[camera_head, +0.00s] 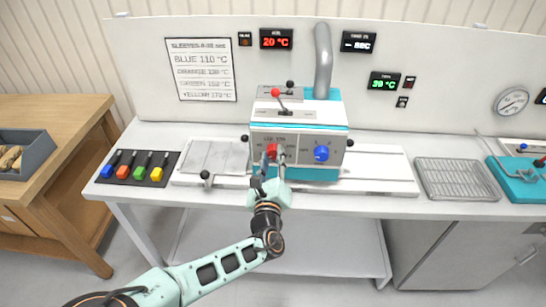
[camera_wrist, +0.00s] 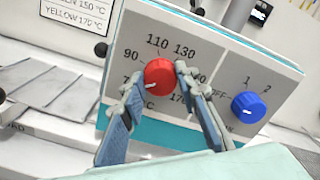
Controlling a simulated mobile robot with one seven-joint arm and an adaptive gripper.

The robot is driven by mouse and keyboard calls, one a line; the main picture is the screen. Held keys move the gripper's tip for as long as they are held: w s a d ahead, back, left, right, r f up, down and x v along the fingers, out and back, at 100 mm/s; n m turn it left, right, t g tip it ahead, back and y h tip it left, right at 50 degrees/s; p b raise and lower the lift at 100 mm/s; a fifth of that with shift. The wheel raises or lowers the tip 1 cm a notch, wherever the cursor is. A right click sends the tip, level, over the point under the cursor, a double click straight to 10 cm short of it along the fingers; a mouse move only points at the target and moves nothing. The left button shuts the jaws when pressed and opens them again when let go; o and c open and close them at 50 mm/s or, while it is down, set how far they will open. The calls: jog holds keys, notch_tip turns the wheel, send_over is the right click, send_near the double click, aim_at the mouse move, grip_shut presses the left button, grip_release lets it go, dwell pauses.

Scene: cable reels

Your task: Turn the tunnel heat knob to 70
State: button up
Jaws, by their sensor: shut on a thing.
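I cannot read the knob's pointer surely. In the head view the knob (camera_head: 272,150) is partly hidden by my gripper (camera_head: 275,157). A red display (camera_head: 276,39) reads 20 °C and a green one (camera_head: 384,82) 30 °C.
A blue knob (camera_wrist: 248,107) with OFF, 1 and 2 marks is on the same panel to the right. A grey pipe (camera_head: 323,60) rises behind.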

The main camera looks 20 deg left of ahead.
jog(key=shift+r, duration=0.15)
jog(key=o, duration=1.2)
jog(key=shift+c, duration=0.2)
notch_tip(320, 180, up, 10)
jog(key=shift+f, duration=0.1)
